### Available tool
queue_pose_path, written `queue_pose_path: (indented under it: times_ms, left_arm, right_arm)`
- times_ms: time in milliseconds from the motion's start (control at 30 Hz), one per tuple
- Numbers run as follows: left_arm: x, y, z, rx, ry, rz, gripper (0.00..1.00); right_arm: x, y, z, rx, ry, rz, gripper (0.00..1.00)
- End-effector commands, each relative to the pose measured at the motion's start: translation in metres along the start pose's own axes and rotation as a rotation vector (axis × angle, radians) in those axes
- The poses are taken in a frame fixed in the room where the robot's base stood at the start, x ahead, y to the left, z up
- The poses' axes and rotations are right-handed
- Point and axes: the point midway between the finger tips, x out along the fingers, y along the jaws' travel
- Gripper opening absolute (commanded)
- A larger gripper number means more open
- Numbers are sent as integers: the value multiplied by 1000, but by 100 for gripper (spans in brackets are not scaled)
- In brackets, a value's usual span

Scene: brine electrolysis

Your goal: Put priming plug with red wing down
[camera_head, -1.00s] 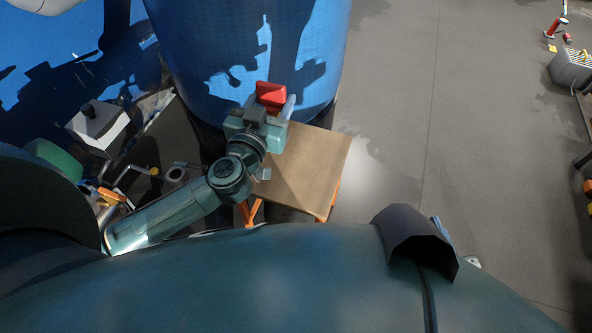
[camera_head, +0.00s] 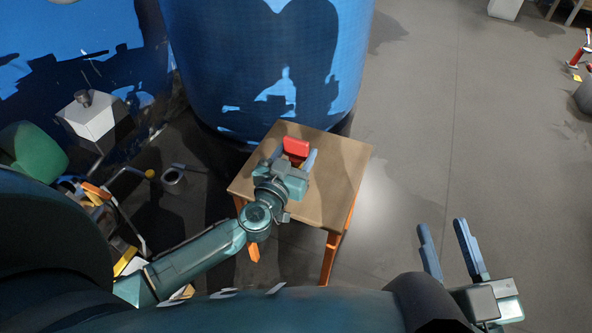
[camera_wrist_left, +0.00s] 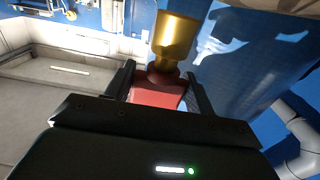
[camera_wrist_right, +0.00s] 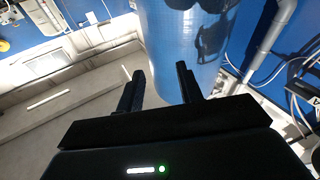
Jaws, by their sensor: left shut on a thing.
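The priming plug's red wing (camera_head: 296,148) shows between the fingers of my left gripper (camera_head: 294,158) in the head view. In the left wrist view, the left gripper (camera_wrist_left: 160,88) is shut on the red wing (camera_wrist_left: 157,88), and the plug's brass body (camera_wrist_left: 175,38) points away from the palm. The plug is over the small wooden-topped table (camera_head: 340,170); I cannot tell whether it touches the top. My right gripper (camera_head: 452,250) is open and empty over the floor at the right. Its spread fingers also show in the right wrist view (camera_wrist_right: 160,88).
A large blue tank (camera_head: 265,60) stands right behind the table. The table has orange legs (camera_head: 331,250). A white box (camera_head: 91,118), a grey ring-shaped part (camera_head: 173,178) and pipework lie to the left. The visible tabletop is otherwise clear, and the floor at the right is open.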

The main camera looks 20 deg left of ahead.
Motion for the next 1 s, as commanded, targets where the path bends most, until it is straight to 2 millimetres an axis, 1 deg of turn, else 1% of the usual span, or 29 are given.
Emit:
queue_pose_path:
  times_ms: [33, 67, 200, 367, 500, 633, 667, 900, 1000]
  left_arm:
    - [0, 0, 10, 1, 0, 0, 27]
    - [0, 0, 14, 1, 0, 0, 27]
    - [0, 0, 32, 2, 1, 0, 27]
    - [0, 0, 31, 1, 1, 0, 27]
    - [0, 0, 31, 1, 1, 0, 27]
    - [0, 0, 35, 0, 0, -1, 27]
    - [0, 0, 35, 1, -1, -1, 56]
    - [0, 0, 34, 0, -1, 0, 75]
    - [0, 0, 34, 0, -1, 0, 76]
  right_arm:
    - [0, -1, 5, 12, 7, -3, 36]
    - [0, -2, 6, 19, 12, -5, 36]
    - [4, -1, 1, 26, 68, -16, 36]
    - [6, 0, -8, 29, 87, -21, 36]
    - [6, 0, -8, 28, 87, -20, 36]
    - [6, 0, -7, 26, 88, -20, 36]
    - [6, 0, -8, 26, 89, -20, 36]
    - [6, 0, -8, 25, 89, -20, 36]
    - [6, 0, -8, 25, 88, -20, 36]
